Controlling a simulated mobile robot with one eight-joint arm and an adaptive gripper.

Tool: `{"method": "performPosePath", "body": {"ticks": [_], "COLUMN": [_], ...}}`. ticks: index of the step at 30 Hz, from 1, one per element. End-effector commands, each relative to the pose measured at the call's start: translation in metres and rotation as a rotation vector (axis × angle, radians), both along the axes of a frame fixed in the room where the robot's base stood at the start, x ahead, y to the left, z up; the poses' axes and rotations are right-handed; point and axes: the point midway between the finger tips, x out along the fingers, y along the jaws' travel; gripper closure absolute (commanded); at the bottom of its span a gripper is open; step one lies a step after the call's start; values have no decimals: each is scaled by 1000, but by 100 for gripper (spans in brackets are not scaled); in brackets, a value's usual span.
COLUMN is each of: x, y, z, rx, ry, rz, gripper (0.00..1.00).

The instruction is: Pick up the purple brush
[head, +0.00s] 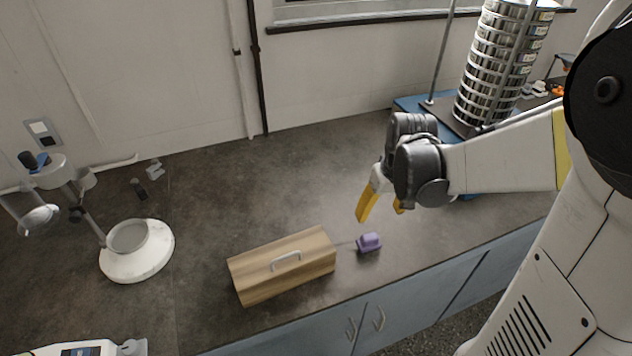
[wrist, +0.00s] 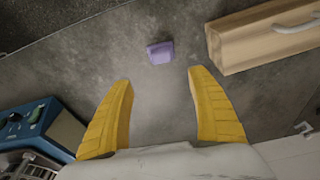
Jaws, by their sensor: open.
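The purple brush (head: 369,242) lies on the dark grey counter, just right of a wooden box, near the counter's front edge. In the wrist view the brush (wrist: 160,52) lies beyond my fingertips, roughly centred between them. My gripper (head: 380,207) has yellow fingers and hangs above the counter, above and behind the brush in the head view. In the wrist view my gripper (wrist: 160,75) is open with nothing between its fingers. It does not touch the brush.
The wooden box (head: 283,268) with a pale handle sits close to the brush. A sieve stack (head: 500,65) stands on a blue-sided shaker at the back right. A white round-based stand (head: 137,262) is at left. The counter behind the box is clear.

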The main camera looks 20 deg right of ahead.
Motion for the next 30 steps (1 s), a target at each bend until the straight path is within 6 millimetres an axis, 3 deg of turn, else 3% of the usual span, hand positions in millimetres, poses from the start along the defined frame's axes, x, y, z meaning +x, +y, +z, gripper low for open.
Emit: {"method": "performPosePath", "body": {"ticks": [4,12,20,30], "x": [3,9,11,15], "y": [-12,-12,-11,-5], "z": [-19,-63,-80,-127], "rx": [10,11,11,10], "ry": [30,34,33,33], "rz": [-3,-2,-2,-3], "gripper": [32,32,32,32]}}
